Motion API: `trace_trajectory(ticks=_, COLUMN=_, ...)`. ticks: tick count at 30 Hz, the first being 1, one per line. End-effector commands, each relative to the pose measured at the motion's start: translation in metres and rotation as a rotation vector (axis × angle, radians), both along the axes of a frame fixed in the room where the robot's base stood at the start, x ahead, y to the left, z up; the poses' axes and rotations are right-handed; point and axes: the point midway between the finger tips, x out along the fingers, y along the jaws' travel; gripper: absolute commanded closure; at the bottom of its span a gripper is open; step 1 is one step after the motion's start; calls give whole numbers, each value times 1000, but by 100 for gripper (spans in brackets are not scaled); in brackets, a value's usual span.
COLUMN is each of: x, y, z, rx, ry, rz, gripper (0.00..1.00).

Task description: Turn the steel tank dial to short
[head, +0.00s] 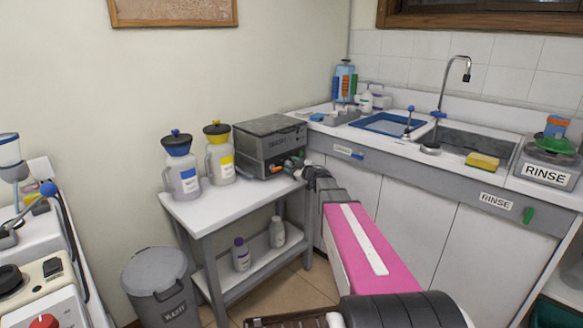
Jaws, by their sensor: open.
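The steel tank (262,132) is a dark grey metal box with a lid. It sits at the right end of the white cart. I cannot make out the dial's setting. My gripper (297,162) is at the tank's lower right front, at the end of my arm reaching from the lower right. The gripper is open and partly covers that corner. I cannot tell whether it touches the dial.
A blue-lidded jug (184,172) and a yellow-lidded jug (219,158) stand left of the tank on the cart (205,208). Two small bottles are on its lower shelf. A grey waste bin (158,285) stands at left. The sink counter (390,140) runs close on the right.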

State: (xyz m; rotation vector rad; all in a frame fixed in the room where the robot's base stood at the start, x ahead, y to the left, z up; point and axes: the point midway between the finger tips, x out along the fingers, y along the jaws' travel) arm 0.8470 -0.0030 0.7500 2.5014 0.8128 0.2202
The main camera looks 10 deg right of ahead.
Motion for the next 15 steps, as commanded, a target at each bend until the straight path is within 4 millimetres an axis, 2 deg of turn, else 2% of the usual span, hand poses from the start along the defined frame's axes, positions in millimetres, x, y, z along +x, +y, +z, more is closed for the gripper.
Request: trace_trajectory(ticks=15, x=-71, y=-49, z=0, rx=0, ry=0, rz=-1, gripper=42)
